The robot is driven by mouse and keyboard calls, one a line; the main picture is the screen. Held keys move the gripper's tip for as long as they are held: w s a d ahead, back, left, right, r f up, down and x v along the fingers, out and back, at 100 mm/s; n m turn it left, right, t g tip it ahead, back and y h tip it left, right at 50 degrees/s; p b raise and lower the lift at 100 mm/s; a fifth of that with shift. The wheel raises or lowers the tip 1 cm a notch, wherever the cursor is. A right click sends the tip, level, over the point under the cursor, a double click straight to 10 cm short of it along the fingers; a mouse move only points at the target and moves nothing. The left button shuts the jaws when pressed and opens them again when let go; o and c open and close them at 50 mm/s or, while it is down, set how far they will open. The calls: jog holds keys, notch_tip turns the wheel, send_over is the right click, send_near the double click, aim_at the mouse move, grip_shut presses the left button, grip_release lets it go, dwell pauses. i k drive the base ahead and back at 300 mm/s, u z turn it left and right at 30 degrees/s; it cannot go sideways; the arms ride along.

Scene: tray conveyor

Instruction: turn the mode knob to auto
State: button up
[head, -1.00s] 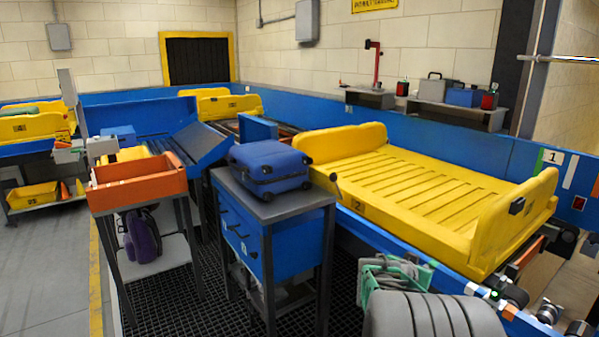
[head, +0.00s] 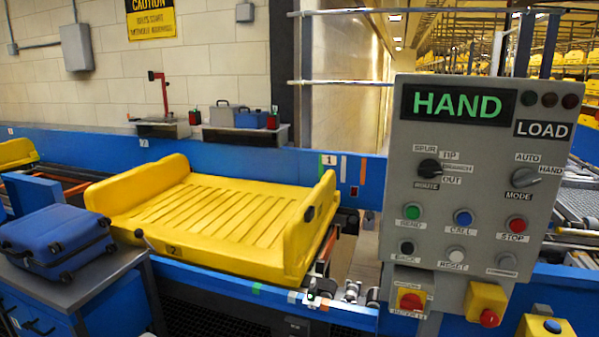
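The mode knob (head: 523,177) is a black rotary knob at the right of the grey control panel (head: 463,218) in the head view. AUTO is printed above it, HAND to its upper right and MODE below it. Its pale pointer appears turned toward HAND. The panel's display (head: 457,104) reads HAND in green letters, with a LOAD plate (head: 542,129) to its right. My gripper is not in view.
A second black knob (head: 429,167) for the route sits left of the mode knob. Several coloured buttons lie below, with a red stop button (head: 516,225). A yellow tray (head: 200,215) stands on the conveyor. A blue suitcase (head: 55,243) rests on a table at left.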

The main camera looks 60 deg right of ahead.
aim_at(522, 178)
jog(key=z, duration=2.9)
